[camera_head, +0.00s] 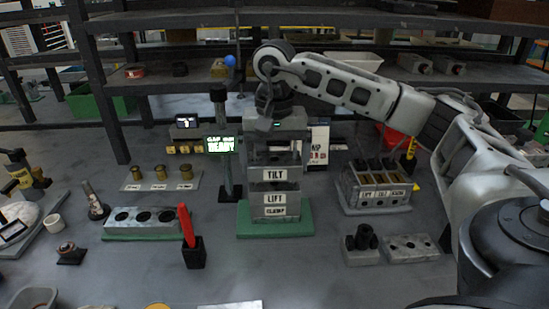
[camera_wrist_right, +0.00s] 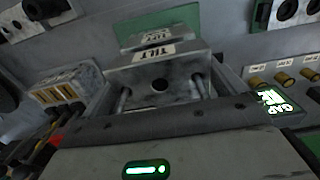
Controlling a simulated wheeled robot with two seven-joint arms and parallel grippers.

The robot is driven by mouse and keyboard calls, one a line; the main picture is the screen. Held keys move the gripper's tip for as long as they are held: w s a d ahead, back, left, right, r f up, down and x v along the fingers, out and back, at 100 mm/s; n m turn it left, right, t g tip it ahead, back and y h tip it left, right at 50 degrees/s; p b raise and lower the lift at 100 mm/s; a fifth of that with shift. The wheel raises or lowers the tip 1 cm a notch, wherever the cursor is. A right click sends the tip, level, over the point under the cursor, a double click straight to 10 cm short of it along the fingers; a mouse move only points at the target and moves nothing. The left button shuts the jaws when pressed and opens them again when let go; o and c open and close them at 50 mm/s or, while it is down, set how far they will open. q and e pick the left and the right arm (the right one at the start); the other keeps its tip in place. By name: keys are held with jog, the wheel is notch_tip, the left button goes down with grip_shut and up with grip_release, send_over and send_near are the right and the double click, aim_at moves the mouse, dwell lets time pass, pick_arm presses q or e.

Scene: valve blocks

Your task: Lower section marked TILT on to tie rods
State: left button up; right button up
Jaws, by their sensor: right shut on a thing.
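The section marked TILT (camera_head: 277,174) is in the stack at the middle of the bench, level, with its label facing me. In the right wrist view the TILT section (camera_wrist_right: 158,72) shows a central hole, with tie rods (camera_wrist_right: 200,86) standing at its two sides. Below it is the block labelled LIFT and CLAMP (camera_head: 275,205), on a green base (camera_head: 243,222). A dark band shows between the two blocks. My right gripper (camera_head: 275,148) comes from above and is shut on the TILT section. Its fingertips are hard to make out. My left gripper is not in view.
A labelled grey rack (camera_head: 375,188) stands to the right. A red-handled tool in a black holder (camera_head: 192,250) and a block with holes (camera_head: 143,221) stand to the left. The front middle is mostly clear.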

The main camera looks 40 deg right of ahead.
aim_at(275, 159)
jog(key=shift+f, duration=0.3)
pick_arm(q)
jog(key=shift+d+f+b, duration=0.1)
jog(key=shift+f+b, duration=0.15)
jog(key=shift+b, duration=0.3)
pick_arm(e)
jog(key=shift+f, duration=0.4)
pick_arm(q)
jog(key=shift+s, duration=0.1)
pick_arm(e)
jog(key=o, duration=0.9)
jog(key=shift+f, duration=0.1)
pick_arm(q)
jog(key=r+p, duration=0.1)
jog(key=p, duration=0.1)
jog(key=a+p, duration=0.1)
jog(key=p, duration=0.2)
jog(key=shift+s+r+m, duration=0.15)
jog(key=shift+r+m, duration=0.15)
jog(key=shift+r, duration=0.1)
pick_arm(e)
notch_tip(275, 159, up, 16)
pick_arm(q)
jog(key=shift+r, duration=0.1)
pick_arm(e)
jog(key=shift+s, duration=0.15)
